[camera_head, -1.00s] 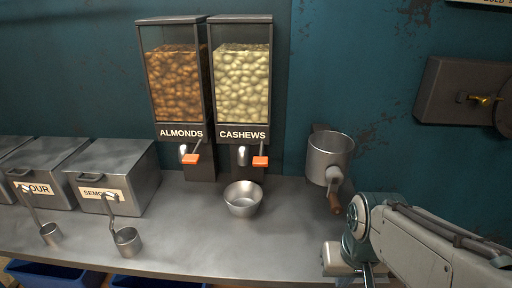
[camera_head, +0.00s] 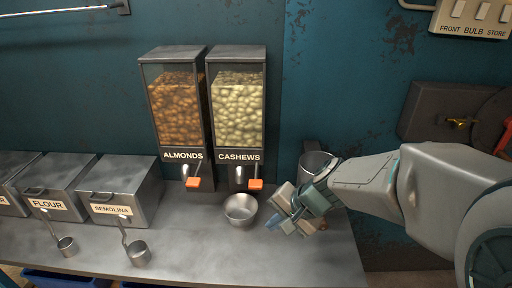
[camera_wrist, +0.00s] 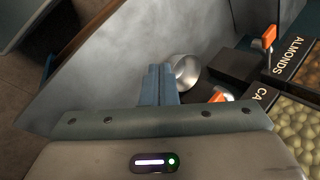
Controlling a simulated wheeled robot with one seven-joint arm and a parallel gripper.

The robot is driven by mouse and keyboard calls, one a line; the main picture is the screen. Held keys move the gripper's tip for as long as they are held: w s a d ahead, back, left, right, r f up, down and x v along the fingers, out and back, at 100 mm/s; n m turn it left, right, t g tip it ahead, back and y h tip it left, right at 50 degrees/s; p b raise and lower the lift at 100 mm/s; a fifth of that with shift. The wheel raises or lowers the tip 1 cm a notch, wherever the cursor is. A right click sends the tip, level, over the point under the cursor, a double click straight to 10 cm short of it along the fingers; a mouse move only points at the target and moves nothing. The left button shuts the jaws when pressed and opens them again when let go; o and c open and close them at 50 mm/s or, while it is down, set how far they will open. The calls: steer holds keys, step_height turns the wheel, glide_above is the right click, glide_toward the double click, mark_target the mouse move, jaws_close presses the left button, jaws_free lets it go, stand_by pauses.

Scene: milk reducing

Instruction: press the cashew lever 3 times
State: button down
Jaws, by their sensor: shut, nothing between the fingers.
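The cashew dispenser (camera_head: 237,112) stands against the wall, labelled CASHEWS and filled with pale nuts. Its orange lever (camera_head: 255,184) sticks out at the lower front, and it also shows in the wrist view (camera_wrist: 218,97). A metal bowl (camera_head: 240,209) stands on the counter below the spout and shows in the wrist view (camera_wrist: 187,70). My gripper (camera_head: 275,222) is to the right of the bowl, lower than the lever and apart from it. In the wrist view the fingers (camera_wrist: 158,82) are together and empty.
The almond dispenser (camera_head: 177,108) with its own orange lever (camera_head: 193,183) stands directly left. A metal pot (camera_head: 316,164) is partly hidden behind my arm. Flour (camera_head: 57,190) and semolina (camera_head: 120,190) bins with scoops stand left. The front counter (camera_head: 205,258) is clear.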

steer(key=w+a+r+m+t+y+p, duration=0.1)
steer(key=w+a+r+m+t+p, duration=0.15)
steer(key=w+r+m+p, duration=0.4)
step_height(320, 180, up, 5)
steer(key=m+t+p, duration=0.2)
steer(key=m+p, duration=0.4)
steer(key=p, duration=0.4)
glide_above(259, 185)
steer(key=shift+g+h+b, duration=0.25)
steer(key=shift+h+b, duration=0.05)
steer(key=shift+h, duration=0.1)
steer(key=shift+f, duration=0.1)
step_height(259, 185, down, 7)
steer(key=b, duration=0.6)
steer(key=shift+a+f, duration=0.1)
steer(key=shift+f, duration=0.1)
steer(key=shift+f+b, duration=0.65)
steer(key=shift+b, duration=0.3)
steer(key=shift+f, duration=0.2)
steer(key=shift+f+b, duration=0.2)
steer(key=shift+b, duration=0.45)
